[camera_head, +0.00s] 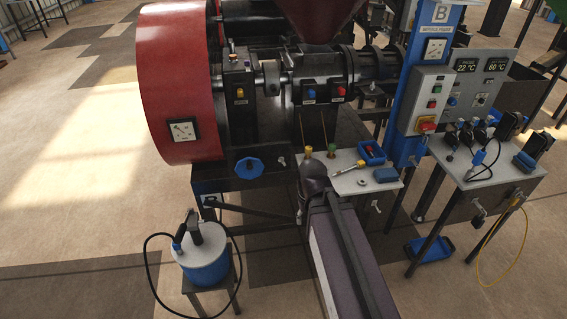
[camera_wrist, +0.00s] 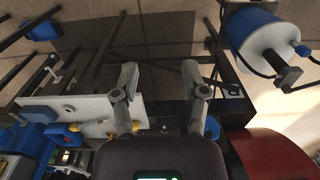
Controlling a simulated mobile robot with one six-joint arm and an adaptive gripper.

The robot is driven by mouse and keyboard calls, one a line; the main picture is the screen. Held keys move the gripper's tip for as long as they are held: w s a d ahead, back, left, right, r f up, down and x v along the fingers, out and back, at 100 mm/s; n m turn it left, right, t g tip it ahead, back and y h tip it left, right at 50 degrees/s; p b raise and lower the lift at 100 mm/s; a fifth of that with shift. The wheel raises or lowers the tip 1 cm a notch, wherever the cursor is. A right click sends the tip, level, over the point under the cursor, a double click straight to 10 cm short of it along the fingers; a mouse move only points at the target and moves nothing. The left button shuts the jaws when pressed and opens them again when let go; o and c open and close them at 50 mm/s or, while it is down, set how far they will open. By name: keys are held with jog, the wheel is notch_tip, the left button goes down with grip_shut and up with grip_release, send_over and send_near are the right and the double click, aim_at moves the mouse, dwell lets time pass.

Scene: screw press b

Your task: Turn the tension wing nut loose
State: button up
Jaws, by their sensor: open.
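A blue lobed knob (camera_head: 249,167), which looks like the tension wing nut, sits on the front of the dark press frame below the red wheel. In the wrist view a blue part (camera_wrist: 212,128), probably the same nut, shows partly hidden behind the right-hand finger. My gripper (camera_head: 300,212) is to the right of the nut in the head view, at the front edge of the white shelf, apart from the nut. In the wrist view my gripper (camera_wrist: 160,73) has its two fingers spread wide with nothing between them.
A blue canister (camera_head: 205,262) with a black hose stands on a stool at the lower left. The red wheel (camera_head: 168,85) rises above the nut. The white shelf (camera_head: 343,184) holds small tools and a blue tray (camera_head: 371,152). Open floor lies to the left.

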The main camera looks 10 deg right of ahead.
jog(key=o, duration=0.6)
jog(key=shift+a+f, duration=0.15)
jog(key=m+t+b, duration=1)
jog(key=t+b, duration=0.8)
jog(key=b, duration=1.8)
send_near(283, 164)
jog(key=shift+s, duration=1.55)
jog(key=w, duration=1.3)
jog(key=shift+w+a, duration=0.1)
jog(key=shift+w, duration=0.3)
